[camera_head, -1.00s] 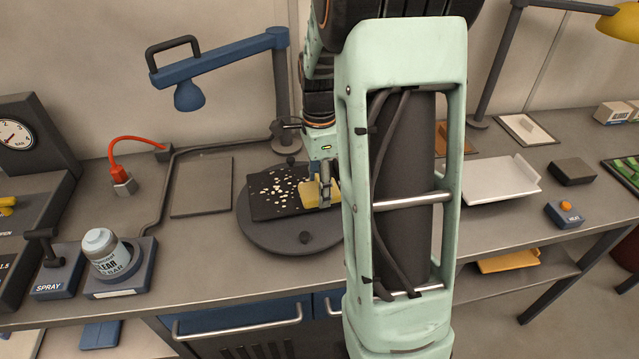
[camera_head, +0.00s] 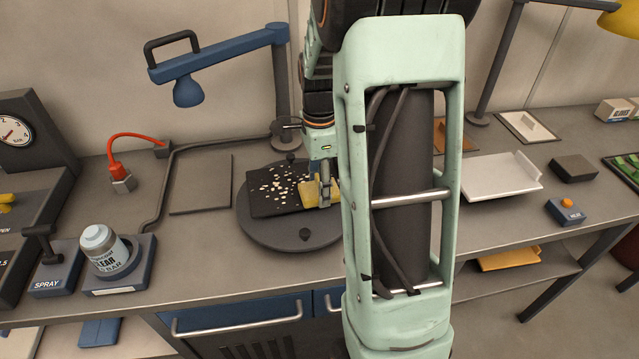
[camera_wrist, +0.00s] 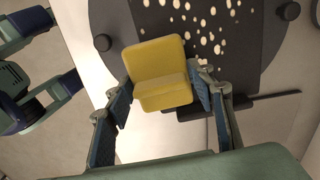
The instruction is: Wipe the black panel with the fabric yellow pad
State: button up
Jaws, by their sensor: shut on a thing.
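The black panel (camera_head: 262,203) lies on a round dark turntable (camera_head: 262,236) on the bench, and many pale spots cover its middle. It also shows at the top of the wrist view (camera_wrist: 240,60). My gripper (camera_head: 322,186) is over the panel's right part, partly hidden by my arm. In the wrist view my gripper (camera_wrist: 165,100) is shut on the yellow fabric pad (camera_wrist: 158,72), one finger on each side. The pad (camera_head: 311,193) is at the right of the spots in the head view. I cannot tell whether it touches the panel.
A blue lamp arm (camera_head: 220,62) stands behind the turntable. A flat grey plate (camera_head: 201,184) lies left of the turntable. A white tray (camera_head: 500,180) is at the right, beyond my arm.

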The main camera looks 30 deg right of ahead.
aim_at(308, 165)
jog(key=shift+f+b, duration=0.35)
jog(key=shift+f, duration=0.2)
jog(key=shift+w+d+r+p, duration=0.15)
jog(key=shift+w+p, duration=0.15)
jog(key=shift+w, duration=0.35)
jog(key=shift+w+d+p, duration=0.15)
jog(key=shift+w+p, duration=0.1)
jog(key=shift+w, duration=0.4)
jog(key=shift+w+d+p, duration=0.2)
jog(key=shift+w+p, duration=0.05)
jog(key=shift+w, duration=0.65)
jog(key=shift+w+d+p, duration=0.2)
jog(key=shift+w, duration=0.65)
jog(key=shift+w+d+p, duration=0.25)
jog(key=shift+w+p, duration=0.2)
jog(key=shift+w, duration=0.6)
jog(key=shift+w+d+p, duration=0.2)
jog(key=shift+w+p, duration=0.2)
jog(key=shift+w, duration=0.6)
jog(key=shift+w+d+f+p, duration=0.1)
jog(key=shift+w+p, duration=0.05)
jog(key=shift+w, duration=0.4)
jog(key=shift+w+d+f+p, duration=0.1)
jog(key=shift+w+p, duration=0.05)
jog(key=shift+w, duration=0.35)
